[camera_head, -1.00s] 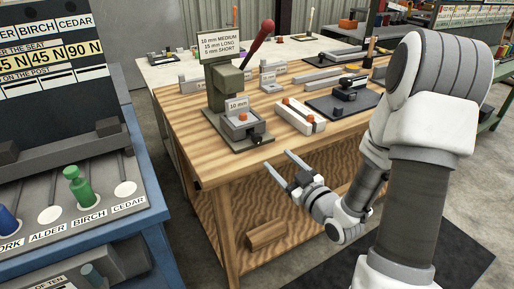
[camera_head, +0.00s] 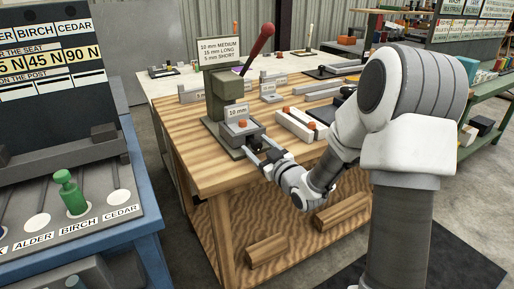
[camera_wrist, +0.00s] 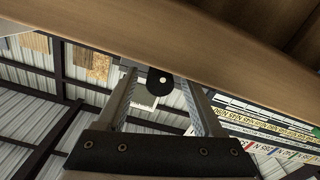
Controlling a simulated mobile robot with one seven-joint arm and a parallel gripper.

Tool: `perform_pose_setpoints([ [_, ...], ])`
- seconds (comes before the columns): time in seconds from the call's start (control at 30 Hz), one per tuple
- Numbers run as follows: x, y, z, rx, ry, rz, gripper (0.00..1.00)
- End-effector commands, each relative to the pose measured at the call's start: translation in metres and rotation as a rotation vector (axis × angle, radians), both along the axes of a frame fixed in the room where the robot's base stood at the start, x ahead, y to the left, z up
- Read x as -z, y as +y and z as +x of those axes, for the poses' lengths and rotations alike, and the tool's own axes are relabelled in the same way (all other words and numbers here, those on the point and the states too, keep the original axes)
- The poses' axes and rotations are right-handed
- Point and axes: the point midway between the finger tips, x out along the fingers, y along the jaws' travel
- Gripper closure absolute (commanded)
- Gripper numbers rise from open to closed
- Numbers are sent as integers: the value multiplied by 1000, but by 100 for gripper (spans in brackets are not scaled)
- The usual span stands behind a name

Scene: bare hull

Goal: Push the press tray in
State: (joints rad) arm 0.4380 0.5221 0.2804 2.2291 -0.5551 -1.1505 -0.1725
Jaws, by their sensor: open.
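The grey-green press (camera_head: 222,97) with a red lever (camera_head: 259,48) stands on the wooden bench. Its grey tray (camera_head: 247,133) carries a 10 mm label and an orange piece (camera_head: 242,123) and sits at the press's front. A dark knob (camera_head: 258,145) is on the tray's front; in the wrist view a black round knob (camera_wrist: 160,81) shows between the fingers. My gripper (camera_head: 256,147) is open at the tray's front, with one finger on either side of the knob. I cannot tell whether the fingers touch it; its fingers also show in the wrist view (camera_wrist: 160,92).
The wooden bench edge (camera_wrist: 190,52) runs close across the wrist view. A pale block with orange pieces (camera_head: 300,123) lies right of the press on the bench. A blue stand with a green peg (camera_head: 72,193) is at left. Wooden blocks (camera_head: 267,249) lie on the bench's lower shelf.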

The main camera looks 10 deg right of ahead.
Motion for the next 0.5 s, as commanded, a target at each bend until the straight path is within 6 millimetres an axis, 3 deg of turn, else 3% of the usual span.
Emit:
perform_pose_setpoints([
  [0.33,0,2,4,0,0,1,31],
  [0.5,0,1,4,0,0,1,60],
])
